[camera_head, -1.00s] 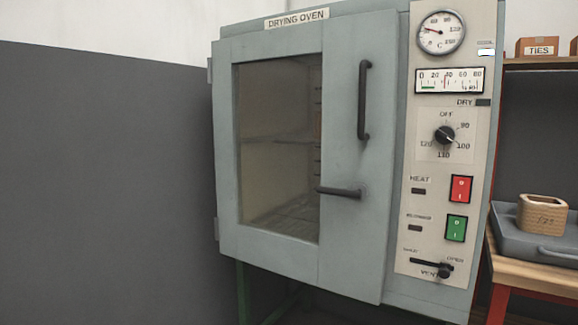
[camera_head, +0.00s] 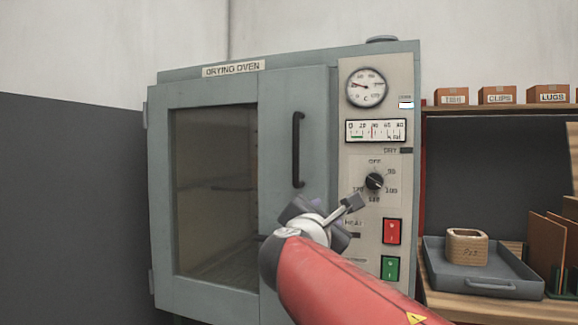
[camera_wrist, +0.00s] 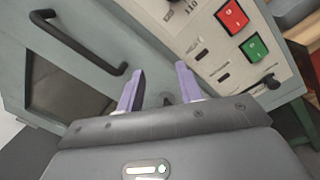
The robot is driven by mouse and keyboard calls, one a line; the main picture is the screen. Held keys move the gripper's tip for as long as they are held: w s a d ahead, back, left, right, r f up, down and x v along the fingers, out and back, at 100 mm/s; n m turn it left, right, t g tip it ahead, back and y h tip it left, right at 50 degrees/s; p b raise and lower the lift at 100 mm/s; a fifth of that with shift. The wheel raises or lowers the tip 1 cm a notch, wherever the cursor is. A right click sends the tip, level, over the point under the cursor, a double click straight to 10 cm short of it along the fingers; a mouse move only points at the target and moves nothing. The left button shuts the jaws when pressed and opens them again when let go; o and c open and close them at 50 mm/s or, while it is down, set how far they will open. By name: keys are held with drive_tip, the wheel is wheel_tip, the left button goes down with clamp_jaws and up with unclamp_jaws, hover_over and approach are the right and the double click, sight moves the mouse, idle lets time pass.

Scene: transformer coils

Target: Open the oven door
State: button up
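The grey-green drying oven door (camera_head: 275,110) appears shut, with a dark window and hinges on its left side. Its black vertical bar handle (camera_head: 298,150) is on the right part of the door and shows at upper left in the wrist view (camera_wrist: 75,45).
The control panel (camera_head: 358,230), with dials, a knob and red and green switches, is right of the door. A bench at right holds a grey tray (camera_head: 485,285) with a wooden coil form (camera_head: 467,247). Small boxes (camera_head: 498,95) stand on a shelf above. A grey wall is at left.

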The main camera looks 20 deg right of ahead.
sight(295, 150)
drive_tip(key=w+a+r+n+t+y, duration=0.1)
drive_tip(key=w+a+r+n+t, duration=0.45)
drive_tip(key=r+n, duration=0.4)
drive_tip(key=shift+g, duration=0.35)
drive_tip(key=p+x, duration=0.2)
drive_tip(key=x, duration=0.5)
drive_tip(key=shift+w+d+r+p, duration=0.1)
drive_tip(key=shift+w+d+p, duration=0.2)
drive_tip(key=shift+d+p, duration=0.1)
clamp_jaws()
